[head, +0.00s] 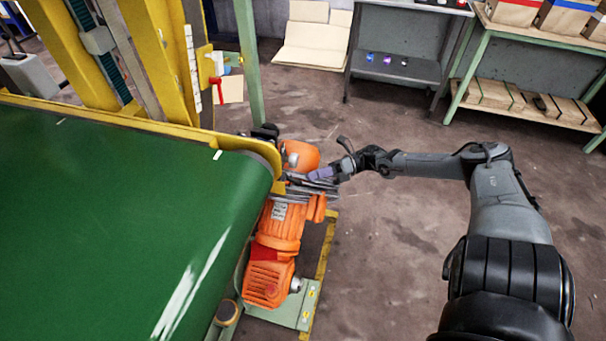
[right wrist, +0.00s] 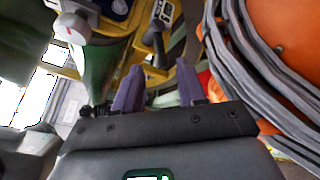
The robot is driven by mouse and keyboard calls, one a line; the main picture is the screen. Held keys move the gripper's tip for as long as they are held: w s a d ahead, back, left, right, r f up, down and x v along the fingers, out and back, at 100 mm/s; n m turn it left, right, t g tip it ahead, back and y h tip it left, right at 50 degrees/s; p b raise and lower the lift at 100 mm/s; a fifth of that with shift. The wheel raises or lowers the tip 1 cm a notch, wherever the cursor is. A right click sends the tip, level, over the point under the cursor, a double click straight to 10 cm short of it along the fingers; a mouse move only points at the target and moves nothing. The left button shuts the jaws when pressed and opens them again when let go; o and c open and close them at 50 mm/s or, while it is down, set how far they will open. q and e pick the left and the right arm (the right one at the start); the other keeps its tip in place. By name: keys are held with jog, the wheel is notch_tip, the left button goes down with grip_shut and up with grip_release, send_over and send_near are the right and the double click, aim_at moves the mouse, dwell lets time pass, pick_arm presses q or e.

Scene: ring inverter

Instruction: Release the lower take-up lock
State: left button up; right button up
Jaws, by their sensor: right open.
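My right gripper (head: 322,173) is open and empty beside the orange motor (head: 275,240) at the end of the green conveyor belt (head: 120,210). In the right wrist view its two purple fingers (right wrist: 157,78) stand apart. A black handle (right wrist: 155,48) on a yellow frame lies beyond the gap between them; I cannot tell if it is the lower take-up lock. A grey round knob with a red mark (right wrist: 68,30) is at the upper left of that view. No contact between the fingers and either part shows. The lock cannot be made out in the head view. My left gripper is out of view.
Thick grey cables (right wrist: 260,75) curve close along the right of the gripper, by an orange housing (right wrist: 285,25). A yellow frame (head: 165,50) stands at the upper left. The floor (head: 390,260) to the right is clear up to the shelves (head: 530,40).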

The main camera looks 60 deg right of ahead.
jog(key=p+v, duration=0.1)
jog(key=v, duration=0.2)
jog(key=shift+s+d, duration=0.3)
dwell(0.3)
